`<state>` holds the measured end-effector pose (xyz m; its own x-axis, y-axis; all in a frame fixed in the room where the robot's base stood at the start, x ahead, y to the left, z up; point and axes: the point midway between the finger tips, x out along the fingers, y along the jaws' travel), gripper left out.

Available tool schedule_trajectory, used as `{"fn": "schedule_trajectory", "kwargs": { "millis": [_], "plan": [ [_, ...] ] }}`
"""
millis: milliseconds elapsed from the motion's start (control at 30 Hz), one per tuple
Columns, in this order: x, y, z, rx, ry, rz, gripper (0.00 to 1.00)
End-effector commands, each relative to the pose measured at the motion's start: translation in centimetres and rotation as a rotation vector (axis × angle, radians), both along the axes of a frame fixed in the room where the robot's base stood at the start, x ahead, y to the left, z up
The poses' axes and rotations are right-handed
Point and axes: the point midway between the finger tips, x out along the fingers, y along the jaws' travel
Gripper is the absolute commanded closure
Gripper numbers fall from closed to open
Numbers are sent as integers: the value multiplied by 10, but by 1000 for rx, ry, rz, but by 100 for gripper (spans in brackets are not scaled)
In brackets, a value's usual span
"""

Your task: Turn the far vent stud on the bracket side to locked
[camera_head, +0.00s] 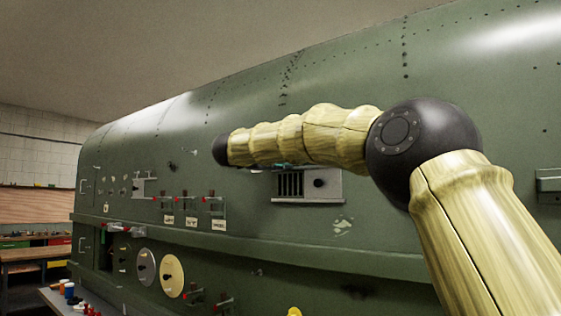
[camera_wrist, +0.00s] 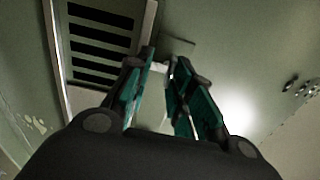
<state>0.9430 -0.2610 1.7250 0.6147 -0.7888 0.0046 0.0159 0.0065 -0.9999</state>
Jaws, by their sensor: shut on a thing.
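The vent (camera_head: 290,184) is a grey plate with dark slots on the green fuselage side. A dark round stud (camera_head: 320,183) shows on its right part. In the wrist view the vent's slotted grille (camera_wrist: 100,42) fills the upper left. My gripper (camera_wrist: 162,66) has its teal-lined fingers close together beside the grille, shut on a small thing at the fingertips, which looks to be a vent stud. The fingers hide most of it, so its turn position cannot be read. In the head view my arm covers most of the gripper; a teal bit shows at the vent's top edge.
A grey bracket (camera_head: 549,186) sits on the fuselage at the far right. Several red-handled latches (camera_head: 184,205) and round discs (camera_head: 172,276) line the side to the left. A ledge (camera_head: 330,256) runs below the vent. A workbench (camera_head: 35,252) stands far left.

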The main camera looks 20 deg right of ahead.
Motion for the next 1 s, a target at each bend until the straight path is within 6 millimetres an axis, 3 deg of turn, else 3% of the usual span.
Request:
{"fn": "schedule_trajectory", "kwargs": {
  "millis": [33, 167, 200, 367, 767, 1000],
  "plan": [
    [3, -2, -12, 7, 14, -5, 100],
    [3, -2, -13, 6, 15, -4, 100],
    [3, -2, -12, 6, 15, -4, 70],
    [2, -2, -9, 4, 11, -3, 43],
    [0, 3, -3, 1, 5, 1, 43],
    [-19, 24, -2, -1, 4, 1, 43]
  ]
}}
